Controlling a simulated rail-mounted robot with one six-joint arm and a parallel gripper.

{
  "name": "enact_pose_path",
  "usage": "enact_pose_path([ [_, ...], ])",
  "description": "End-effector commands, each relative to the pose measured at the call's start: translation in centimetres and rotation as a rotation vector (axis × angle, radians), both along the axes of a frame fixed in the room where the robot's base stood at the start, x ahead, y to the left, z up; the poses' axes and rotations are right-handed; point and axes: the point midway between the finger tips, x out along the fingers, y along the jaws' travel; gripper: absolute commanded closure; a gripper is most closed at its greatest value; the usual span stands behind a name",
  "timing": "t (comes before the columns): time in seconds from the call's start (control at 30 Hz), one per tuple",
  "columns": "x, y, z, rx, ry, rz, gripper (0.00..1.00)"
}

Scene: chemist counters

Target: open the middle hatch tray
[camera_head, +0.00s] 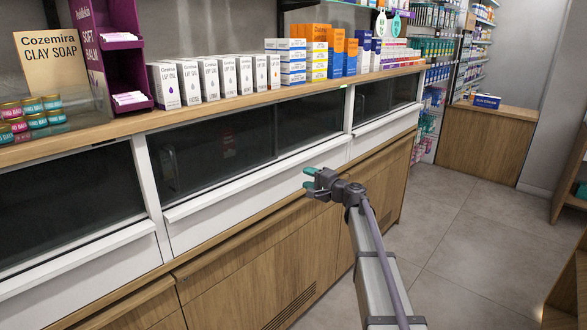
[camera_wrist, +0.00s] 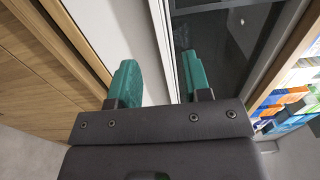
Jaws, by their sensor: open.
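The middle hatch tray (camera_head: 235,210) is a long white front with a projecting top lip, set under a dark glass pane (camera_head: 220,150) in the wooden counter. It looks closed. My gripper (camera_head: 308,179) has teal fingertips and is in front of the tray's right part. In the wrist view, my gripper (camera_wrist: 162,78) is open with its fingers spread, and nothing shows held between them. A white panel (camera_wrist: 150,60) and a pale frame edge lie beyond the gap, with dark glass to the right. I cannot tell whether a finger touches the lip.
A left tray (camera_head: 80,268) and a right tray (camera_head: 385,128) flank the middle one. White boxes (camera_head: 215,78), a purple display stand (camera_head: 120,50) and small tins (camera_head: 30,118) stand on the countertop (camera_head: 235,103). The tiled floor (camera_head: 470,240) at right is clear.

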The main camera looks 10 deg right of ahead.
Motion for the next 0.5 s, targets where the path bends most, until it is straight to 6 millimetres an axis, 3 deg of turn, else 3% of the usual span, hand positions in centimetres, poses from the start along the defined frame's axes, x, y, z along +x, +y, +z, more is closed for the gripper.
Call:
enact_pose_path([
  [0.3,5.7,4.0,0.0,-0.001,0.0,0.003,0.56],
  [0.5,8.0,5.9,0.0,-0.002,0.001,0.002,0.56],
])
